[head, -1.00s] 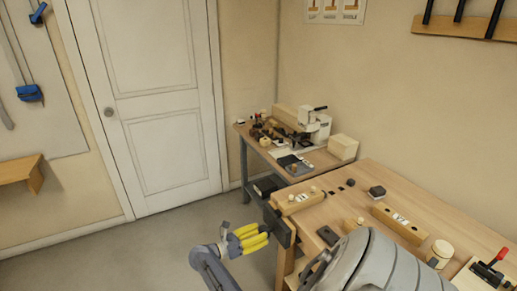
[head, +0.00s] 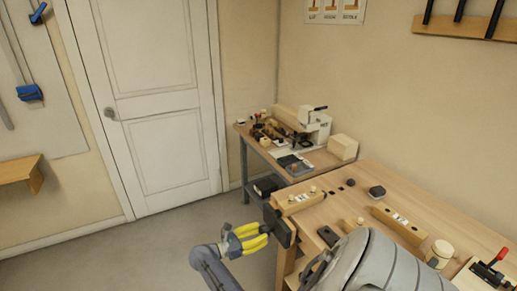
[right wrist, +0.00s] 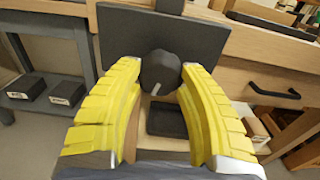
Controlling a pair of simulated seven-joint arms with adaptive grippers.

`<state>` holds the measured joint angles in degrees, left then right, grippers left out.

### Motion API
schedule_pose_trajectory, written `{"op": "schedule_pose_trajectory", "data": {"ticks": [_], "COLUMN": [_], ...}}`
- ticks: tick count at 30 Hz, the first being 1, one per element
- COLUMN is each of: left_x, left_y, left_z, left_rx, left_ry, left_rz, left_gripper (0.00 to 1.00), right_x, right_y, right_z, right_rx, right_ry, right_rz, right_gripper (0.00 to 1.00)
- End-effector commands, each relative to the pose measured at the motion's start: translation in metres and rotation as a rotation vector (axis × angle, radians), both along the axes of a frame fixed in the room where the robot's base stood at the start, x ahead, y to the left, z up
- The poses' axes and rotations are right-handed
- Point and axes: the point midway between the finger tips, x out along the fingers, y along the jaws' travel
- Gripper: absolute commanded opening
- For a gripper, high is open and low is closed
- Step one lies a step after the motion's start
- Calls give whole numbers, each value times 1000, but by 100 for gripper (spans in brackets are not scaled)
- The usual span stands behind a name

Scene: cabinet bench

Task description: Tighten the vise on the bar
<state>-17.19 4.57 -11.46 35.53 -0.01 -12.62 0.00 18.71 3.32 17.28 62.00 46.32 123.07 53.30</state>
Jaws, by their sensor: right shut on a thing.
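The vise shows its dark flat jaw (head: 279,226) at the near left end of the wooden bench; the jaw also fills the back of the right wrist view (right wrist: 200,45). A dark round knob (right wrist: 160,72) with a short grey stub stands out from the jaw's face. My right gripper (head: 266,236) has yellow fingers and reaches the jaw from the left. In the right wrist view its fingertips (right wrist: 161,74) are shut on the knob from both sides. I cannot make out the bar between the jaws for certain. My left gripper is not in view.
A wooden block with pegs (head: 300,200) lies on the bench just behind the jaw. A side table (head: 290,150) holds a machine. The floor left of the bench is clear.

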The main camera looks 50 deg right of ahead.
Motion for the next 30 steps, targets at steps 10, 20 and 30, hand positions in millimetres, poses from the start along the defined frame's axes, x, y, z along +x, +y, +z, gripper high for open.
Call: {"op": "schedule_pose_trajectory", "data": {"ticks": [10,20,30], "left_x": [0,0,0], "left_y": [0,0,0], "left_z": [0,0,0], "left_rx": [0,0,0], "left_ry": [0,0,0], "left_rz": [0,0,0], "left_gripper": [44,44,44], "right_x": [0,0,0], "right_y": [-1,-1,-1], "right_z": [1,1,1], "right_rx": [-16,-50,-94], "right_ry": [-29,-97,-188], "right_rz": [1,1,0], "right_gripper": [14,14,14]}}
